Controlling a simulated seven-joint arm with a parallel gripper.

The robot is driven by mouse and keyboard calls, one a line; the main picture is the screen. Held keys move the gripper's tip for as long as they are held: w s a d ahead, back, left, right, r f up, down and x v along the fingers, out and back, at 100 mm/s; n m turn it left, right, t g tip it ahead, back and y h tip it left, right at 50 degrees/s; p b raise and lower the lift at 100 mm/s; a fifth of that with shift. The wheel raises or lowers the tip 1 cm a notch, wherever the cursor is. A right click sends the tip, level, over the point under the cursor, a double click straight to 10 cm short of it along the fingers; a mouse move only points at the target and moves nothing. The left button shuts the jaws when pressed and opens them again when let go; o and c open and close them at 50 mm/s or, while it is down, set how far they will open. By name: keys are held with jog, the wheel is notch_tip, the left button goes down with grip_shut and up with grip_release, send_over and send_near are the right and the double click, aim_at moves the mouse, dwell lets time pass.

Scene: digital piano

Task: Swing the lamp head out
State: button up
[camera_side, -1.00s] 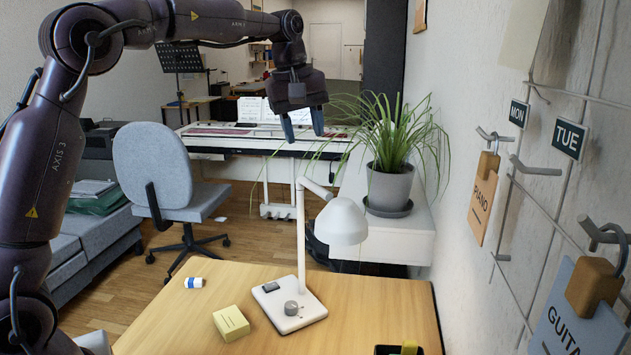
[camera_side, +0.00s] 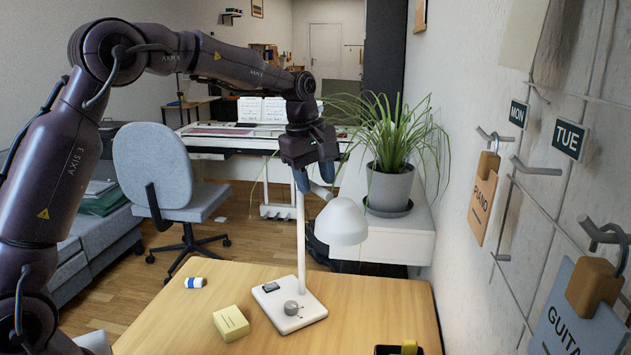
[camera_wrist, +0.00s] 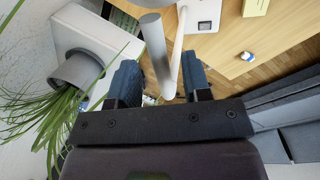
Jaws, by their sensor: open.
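The white desk lamp stands on the desk; its base (camera_side: 289,306) carries an upright post (camera_side: 300,240). Its dome-shaped head (camera_side: 341,222) hangs to the right of the post on a short sloping arm, facing down. My gripper (camera_side: 314,180) points down at the top of the post, where the lamp arm begins. Its dark blue fingers are apart. In the wrist view, a pale lamp rod (camera_wrist: 157,48) and the post (camera_wrist: 180,30) show between the open fingers (camera_wrist: 160,82). I cannot tell whether either finger touches the lamp. The head is not clearly visible there.
A potted plant (camera_side: 390,185) stands on a white cabinet close behind the lamp, its leaves near my gripper. The desk (camera_side: 380,305) holds a yellow block (camera_side: 231,323) and a small blue-white item (camera_side: 194,283). A wall rack with tags (camera_side: 484,195) is at the right.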

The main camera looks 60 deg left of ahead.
jog(key=shift+w+f, duration=0.1)
jog(key=shift+f, duration=0.4)
jog(key=shift+c, duration=0.2)
grip_shut()
jog(key=s+a+m+g+h, duration=0.2)
jog(key=s+a+m, duration=0.4)
jog(key=m, duration=1.1)
jog(key=shift+a+r+m, duration=0.15)
jog(key=shift+a+m, duration=0.25)
jog(key=shift+a, duration=0.45)
